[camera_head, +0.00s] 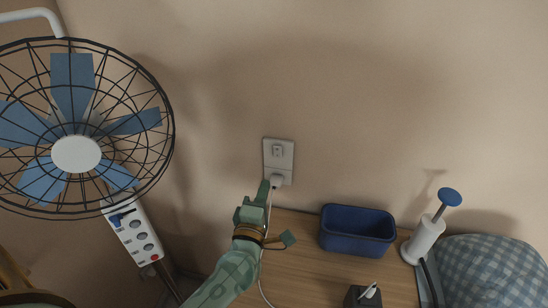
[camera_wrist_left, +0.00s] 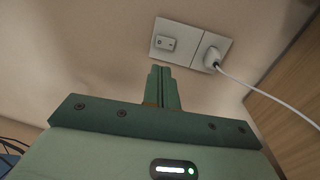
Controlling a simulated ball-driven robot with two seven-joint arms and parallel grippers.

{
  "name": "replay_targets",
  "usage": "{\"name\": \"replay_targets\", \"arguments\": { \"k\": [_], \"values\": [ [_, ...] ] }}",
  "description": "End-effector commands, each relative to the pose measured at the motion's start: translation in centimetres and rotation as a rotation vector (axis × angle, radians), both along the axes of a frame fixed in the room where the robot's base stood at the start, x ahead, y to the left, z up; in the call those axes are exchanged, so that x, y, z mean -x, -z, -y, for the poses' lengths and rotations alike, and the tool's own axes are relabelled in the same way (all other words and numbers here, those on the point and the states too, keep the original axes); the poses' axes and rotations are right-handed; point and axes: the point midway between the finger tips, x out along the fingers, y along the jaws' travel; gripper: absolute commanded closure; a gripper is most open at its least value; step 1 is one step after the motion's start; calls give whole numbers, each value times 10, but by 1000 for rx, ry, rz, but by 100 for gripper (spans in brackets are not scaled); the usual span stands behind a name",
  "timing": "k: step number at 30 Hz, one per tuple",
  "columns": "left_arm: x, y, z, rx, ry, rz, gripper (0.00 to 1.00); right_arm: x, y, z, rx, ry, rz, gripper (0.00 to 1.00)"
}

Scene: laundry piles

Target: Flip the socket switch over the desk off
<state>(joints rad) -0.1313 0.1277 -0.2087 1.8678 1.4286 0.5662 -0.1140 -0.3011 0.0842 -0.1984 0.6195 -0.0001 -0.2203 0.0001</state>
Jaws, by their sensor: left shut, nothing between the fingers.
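A white socket plate (camera_head: 288,161) is on the wall just above the desk, with a small switch (camera_head: 278,151) in its upper half and a white plug (camera_head: 277,180) in its lower half. In the left wrist view, the switch (camera_wrist_left: 165,43) is beyond my fingertips and the plug (camera_wrist_left: 212,57) is to its right. My left gripper (camera_head: 264,186) is shut and empty, just below and left of the plate, overlapping the plug's edge in the head view. Its closed fingers (camera_wrist_left: 162,73) appear below the switch in the wrist view. Contact with the plate cannot be told. My right gripper is out of view.
The plug's white cord (camera_wrist_left: 265,94) hangs beside my left gripper. A blue bin (camera_head: 357,243), a white holder with a blue knob (camera_head: 424,242) and a dark box (camera_head: 362,297) stand on the wooden desk (camera_head: 310,262). A caged fan (camera_head: 77,153) stands at left. A checked pillow (camera_head: 490,272) lies right.

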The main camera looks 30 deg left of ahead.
Motion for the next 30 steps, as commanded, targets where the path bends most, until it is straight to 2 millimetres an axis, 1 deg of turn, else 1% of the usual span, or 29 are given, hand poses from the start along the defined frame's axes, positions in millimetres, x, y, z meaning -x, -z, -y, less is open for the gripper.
{"name": "replay_targets", "arguments": {
  "k": [1,9,12,15,18,21,30],
  "values": [
    [-10,-2,-2,-1,-1,3,100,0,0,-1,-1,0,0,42],
    [-66,-8,-17,0,-1,2,100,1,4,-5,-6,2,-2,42],
    [-83,-10,-22,0,-1,1,100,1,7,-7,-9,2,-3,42],
    [-96,-11,-25,-1,0,1,100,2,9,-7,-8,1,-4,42],
    [-105,-12,-27,-1,0,0,100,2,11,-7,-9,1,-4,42],
    [-109,-13,-28,0,0,0,100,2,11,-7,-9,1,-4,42],
    [-110,-14,-29,-1,0,-1,100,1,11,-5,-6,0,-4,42]
  ]
}}
